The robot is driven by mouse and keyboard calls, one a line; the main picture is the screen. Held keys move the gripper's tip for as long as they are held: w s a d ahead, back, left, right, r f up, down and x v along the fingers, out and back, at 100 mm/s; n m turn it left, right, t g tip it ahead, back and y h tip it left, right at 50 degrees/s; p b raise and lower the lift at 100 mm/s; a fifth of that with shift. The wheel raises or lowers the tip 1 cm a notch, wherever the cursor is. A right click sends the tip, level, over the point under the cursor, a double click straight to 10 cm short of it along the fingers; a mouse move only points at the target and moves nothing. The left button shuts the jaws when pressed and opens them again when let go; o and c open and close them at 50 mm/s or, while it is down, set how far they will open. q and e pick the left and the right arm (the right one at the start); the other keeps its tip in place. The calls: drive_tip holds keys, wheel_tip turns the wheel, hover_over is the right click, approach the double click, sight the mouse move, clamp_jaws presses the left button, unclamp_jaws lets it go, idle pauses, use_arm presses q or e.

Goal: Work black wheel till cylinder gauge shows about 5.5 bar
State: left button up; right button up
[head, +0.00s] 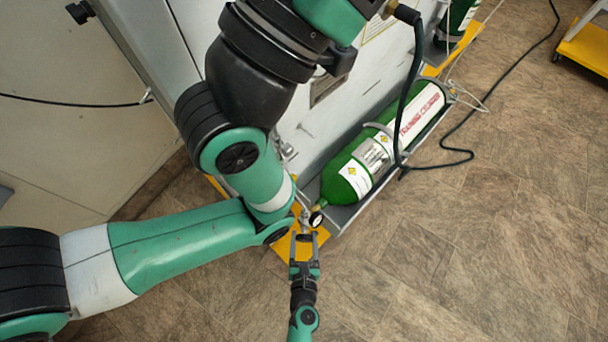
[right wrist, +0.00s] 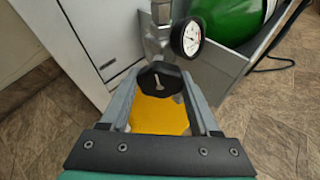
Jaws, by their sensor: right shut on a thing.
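The black wheel (right wrist: 160,82) sits between the two fingers of my right gripper (head: 303,246), which is shut on it; a white mark shows on its face. In the head view the wheel (head: 304,238) is small and partly hidden by the fingers. The cylinder gauge (right wrist: 187,38) is a round white dial with a black rim just above and right of the wheel; its exact reading is too small to tell. It also shows in the head view (head: 316,219). The green training cylinder (head: 346,182) lies along a grey tray. My left gripper is out of view.
A yellow plate (right wrist: 160,114) lies below the wheel. A black hose (head: 409,110) hangs over the cylinder and runs onto the floor. The white cabinet (head: 301,120) stands left of the cylinder.

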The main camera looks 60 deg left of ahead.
drive_tip(key=shift+s+f+n+t+h+b, duration=0.15)
drive_tip(key=shift+n+t+h+b, duration=0.3)
drive_tip(key=shift+n, duration=0.55)
drive_tip(key=shift+n+t, duration=0.25)
drive_tip(key=shift+n, duration=0.05)
drive_tip(key=o, duration=1.4)
drive_tip(key=shift+c, duration=0.2)
drive_tip(key=shift+r, duration=0.2)
